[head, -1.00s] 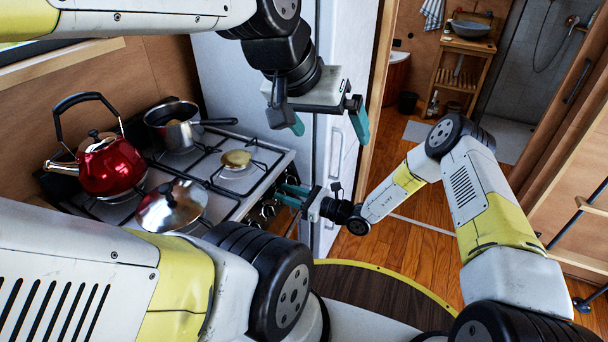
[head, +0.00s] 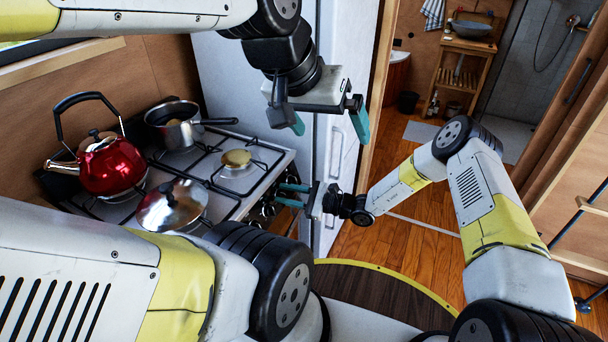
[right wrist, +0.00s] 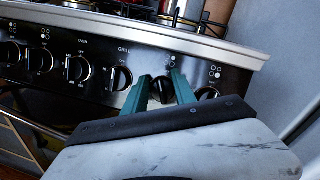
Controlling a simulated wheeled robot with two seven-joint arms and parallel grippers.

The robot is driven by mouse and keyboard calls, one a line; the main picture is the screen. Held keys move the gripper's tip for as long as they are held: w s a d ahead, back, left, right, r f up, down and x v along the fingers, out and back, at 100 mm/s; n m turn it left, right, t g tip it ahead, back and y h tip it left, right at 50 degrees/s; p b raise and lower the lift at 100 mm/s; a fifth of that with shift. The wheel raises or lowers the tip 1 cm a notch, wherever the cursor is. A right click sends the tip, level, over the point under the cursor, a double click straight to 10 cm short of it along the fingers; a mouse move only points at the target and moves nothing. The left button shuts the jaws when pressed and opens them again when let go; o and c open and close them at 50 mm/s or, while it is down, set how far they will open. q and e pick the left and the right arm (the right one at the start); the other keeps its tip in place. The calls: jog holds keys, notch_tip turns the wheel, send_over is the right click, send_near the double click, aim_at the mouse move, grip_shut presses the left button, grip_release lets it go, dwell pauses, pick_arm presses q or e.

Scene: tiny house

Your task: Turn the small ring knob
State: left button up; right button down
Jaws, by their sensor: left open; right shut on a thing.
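The stove (head: 228,208) has a row of black knobs on its dark front panel (right wrist: 100,80). In the right wrist view, a small black knob (right wrist: 162,90), second from the right, sits between the teal fingers of my right gripper (right wrist: 163,77). I take it as the small ring knob. My right gripper (head: 288,195) is shut on it at the stove front in the head view, where the fingers hide the knob. My left gripper (head: 330,124) is open and empty, higher up in front of the fridge.
A red kettle (head: 106,168), a steel pot (head: 172,132) and a lidded pan (head: 170,207) stand on the stove. Another knob (right wrist: 208,93) is close to the right finger. The white fridge (head: 345,70) stands beside the stove. Wooden floor (head: 400,265) is open to the right.

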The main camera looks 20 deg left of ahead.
jog(key=n, duration=0.2)
jog(key=n+g+h, duration=0.1)
jog(key=n, duration=0.2)
jog(key=shift+s+d+g, duration=0.1)
jog(key=shift+g, duration=0.2)
jog(key=shift+s+f+n+g+h, duration=0.15)
jog(key=shift+n+g+h, duration=0.15)
jog(key=shift+n, duration=0.9)
jog(key=shift+f+n+g+h, duration=0.1)
jog(key=shift+n+g+h, duration=0.15)
jog(key=shift+n, duration=0.95)
jog(key=c, duration=1.1)
grip_release()
jog(key=shift+o, duration=0.2)
jog(key=v, duration=0.7)
jog(key=shift+d, duration=0.4)
jog(key=shift+r, duration=0.1)
